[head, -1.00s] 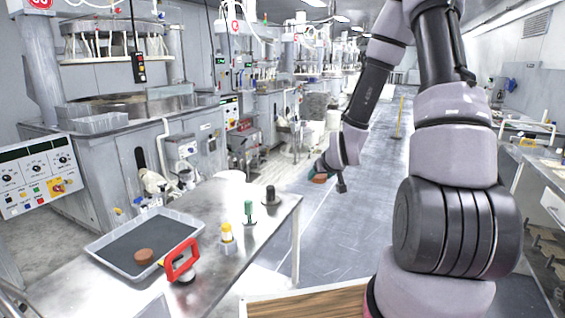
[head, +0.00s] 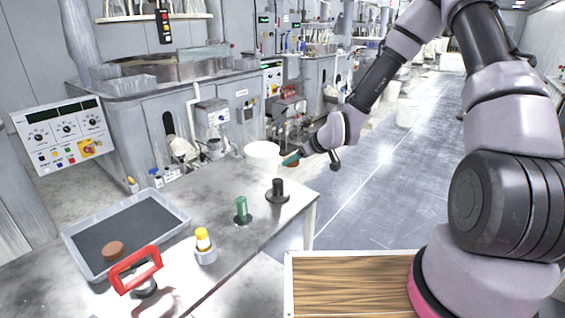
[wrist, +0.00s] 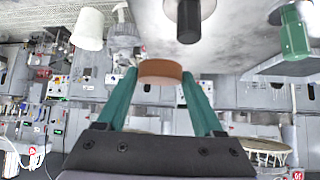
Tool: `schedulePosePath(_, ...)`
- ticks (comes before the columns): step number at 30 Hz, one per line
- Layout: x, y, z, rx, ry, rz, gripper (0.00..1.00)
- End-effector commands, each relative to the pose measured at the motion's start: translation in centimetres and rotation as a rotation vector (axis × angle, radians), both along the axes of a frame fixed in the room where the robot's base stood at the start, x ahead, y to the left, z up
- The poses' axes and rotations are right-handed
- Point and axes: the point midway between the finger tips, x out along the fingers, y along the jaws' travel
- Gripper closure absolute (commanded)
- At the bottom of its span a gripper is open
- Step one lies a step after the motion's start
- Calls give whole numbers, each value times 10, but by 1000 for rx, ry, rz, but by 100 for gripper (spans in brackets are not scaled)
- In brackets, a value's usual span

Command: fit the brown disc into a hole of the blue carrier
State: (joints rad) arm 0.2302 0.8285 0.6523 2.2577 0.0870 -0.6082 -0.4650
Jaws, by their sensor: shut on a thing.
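My gripper (wrist: 160,95) has teal fingers and is shut on a brown disc (wrist: 160,70), gripped by its edge at the fingertips. In the head view my gripper (head: 291,159) is beyond the far edge of the metal table, beside the white bucket; the held disc is barely visible there. Another brown disc (head: 113,249) lies in the grey tray (head: 183,224) on the table. I cannot make out the blue carrier in either view.
The metal table (head: 225,180) bears a red-handled tool (head: 136,268), a yellow-topped bottle (head: 203,243), a green-handled piece (head: 241,210) and a black-handled piece (head: 278,192). A white bucket (head: 262,156) stands behind it.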

Motion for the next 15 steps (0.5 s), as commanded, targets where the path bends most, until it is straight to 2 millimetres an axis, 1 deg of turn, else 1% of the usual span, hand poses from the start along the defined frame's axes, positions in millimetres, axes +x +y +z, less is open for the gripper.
schedulePosePath(1,-3,16,-3,5,-3,43,80)
schedulePosePath(3,-7,31,-6,6,-9,90,80)
schedulePosePath(6,-10,42,-8,8,-14,129,80)
schedulePosePath(9,-10,45,-8,8,-17,139,80)
schedulePosePath(15,-10,45,-8,8,-16,138,80)
